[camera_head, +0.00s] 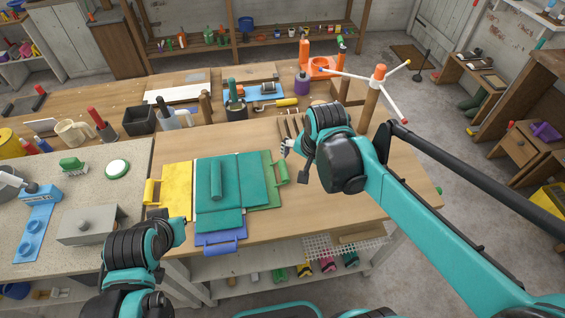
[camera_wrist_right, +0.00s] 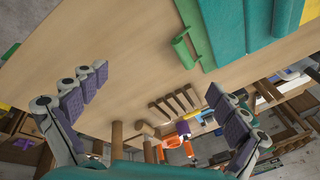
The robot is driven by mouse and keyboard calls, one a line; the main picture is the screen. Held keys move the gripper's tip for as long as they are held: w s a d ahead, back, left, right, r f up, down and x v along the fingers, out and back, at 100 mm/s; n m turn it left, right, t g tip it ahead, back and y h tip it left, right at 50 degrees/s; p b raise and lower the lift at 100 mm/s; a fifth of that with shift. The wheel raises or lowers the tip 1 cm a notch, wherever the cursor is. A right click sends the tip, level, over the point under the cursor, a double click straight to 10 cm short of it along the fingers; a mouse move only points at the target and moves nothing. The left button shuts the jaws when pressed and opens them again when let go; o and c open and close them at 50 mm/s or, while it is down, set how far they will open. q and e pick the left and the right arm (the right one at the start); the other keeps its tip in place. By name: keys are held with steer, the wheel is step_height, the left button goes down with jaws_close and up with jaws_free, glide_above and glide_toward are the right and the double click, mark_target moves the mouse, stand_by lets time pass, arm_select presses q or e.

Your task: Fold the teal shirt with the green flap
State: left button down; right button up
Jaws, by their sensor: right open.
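The teal shirt (camera_head: 246,181) lies on a folding board on the wooden table, with a narrow raised teal strip (camera_head: 215,180) lengthwise on it. Its right part covers much of the green flap (camera_head: 271,192). The green flap lies flat, its green handle (camera_head: 282,173) at the right edge; the handle also shows in the right wrist view (camera_wrist_right: 184,52). The yellow flap (camera_head: 177,184) is bare at left; the blue flap (camera_head: 220,239) is at the front. My right gripper (camera_wrist_right: 152,96) is open and empty, right of the green handle and apart from it. My left gripper (camera_head: 159,214) is mostly hidden by its wrist, near the yellow flap's front corner.
A wooden rack with pegs (camera_head: 289,125) stands close behind my right gripper. A post with white arms (camera_head: 369,100) rises at the back right. Tools and cups line the table's back. A grey counter (camera_head: 119,205) adjoins at left. The tabletop (camera_head: 330,206) right of the board is clear.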

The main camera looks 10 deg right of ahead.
steer(key=w+a+m+g+p, duration=0.1)
steer(key=w+a+m, duration=0.1)
steer(key=w+m, duration=0.25)
steer(key=m+g+p, duration=0.2)
steer(key=m, duration=0.2)
glide_above(284, 168)
step_height(284, 168, down, 6)
steer(key=shift+s+r, duration=0.15)
steer(key=shift+r, duration=0.05)
steer(key=shift+f+m+g, duration=0.25)
steer(key=shift+m+g, duration=0.05)
steer(key=shift+m, duration=0.05)
steer(key=shift+f, duration=0.35)
step_height(284, 168, down, 7)
steer(key=shift+f+b, duration=0.1)
steer(key=shift+b, duration=0.65)
steer(key=c, duration=1.7)
